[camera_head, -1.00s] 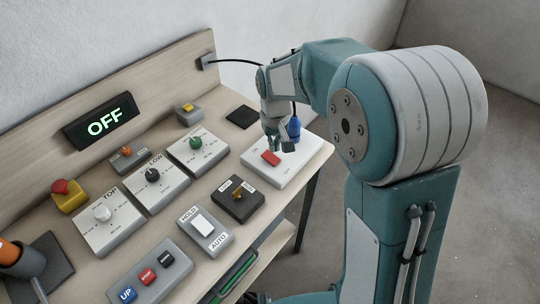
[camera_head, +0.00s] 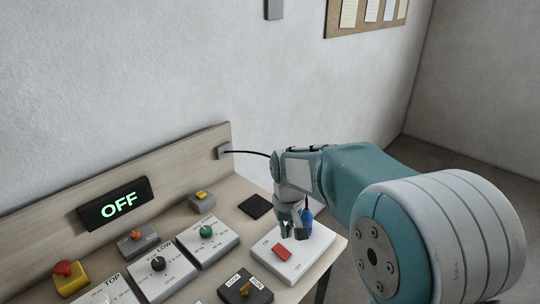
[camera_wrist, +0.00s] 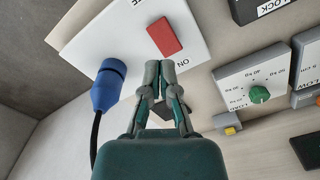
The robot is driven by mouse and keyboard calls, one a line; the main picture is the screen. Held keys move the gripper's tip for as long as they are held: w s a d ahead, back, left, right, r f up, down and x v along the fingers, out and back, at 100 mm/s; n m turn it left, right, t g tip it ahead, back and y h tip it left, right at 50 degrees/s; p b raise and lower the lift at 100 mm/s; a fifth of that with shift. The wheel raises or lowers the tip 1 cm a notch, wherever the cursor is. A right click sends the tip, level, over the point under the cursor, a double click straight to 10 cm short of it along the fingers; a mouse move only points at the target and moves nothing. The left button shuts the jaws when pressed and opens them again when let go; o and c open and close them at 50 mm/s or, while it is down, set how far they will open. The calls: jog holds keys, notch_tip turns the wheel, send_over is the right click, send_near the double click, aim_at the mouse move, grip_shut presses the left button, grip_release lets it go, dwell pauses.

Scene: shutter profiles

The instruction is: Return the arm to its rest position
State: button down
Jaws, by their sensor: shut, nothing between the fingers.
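My gripper (camera_head: 301,234) is shut and empty, hanging just above the back part of a white switch box (camera_head: 318,250) at the right end of the bench. The box carries a red rocker switch (camera_head: 282,251), in front of the fingertips. In the wrist view my gripper (camera_wrist: 159,64) points at the near edge of the white box (camera_wrist: 100,42), with the red rocker (camera_wrist: 164,36) just beyond its tips. I cannot tell whether the fingertips touch the box. My teal arm reaches in from the right.
A blue plug (camera_head: 307,215) with a black cable stands beside my gripper. A lit sign (camera_head: 116,205) reads OFF. Green-knob (camera_head: 206,232) and black-knob (camera_head: 158,264) panels, a key switch (camera_head: 246,289) and a red emergency button (camera_head: 64,268) sit left. A wall (camera_head: 130,80) rises behind.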

jog(key=s+d+r+m+t, duration=0.1)
jog(key=s+d+r, duration=0.3)
jog(key=s, duration=0.7)
jog(key=s+d+r+m+t, duration=0.2)
jog(key=s+d+r+t, duration=0.2)
jog(key=s, duration=0.7)
notch_tip(320, 180, up, 2)
jog(key=shift+d+r+t, duration=0.1)
jog(key=shift+d+t, duration=0.2)
jog(key=shift+d, duration=0.45)
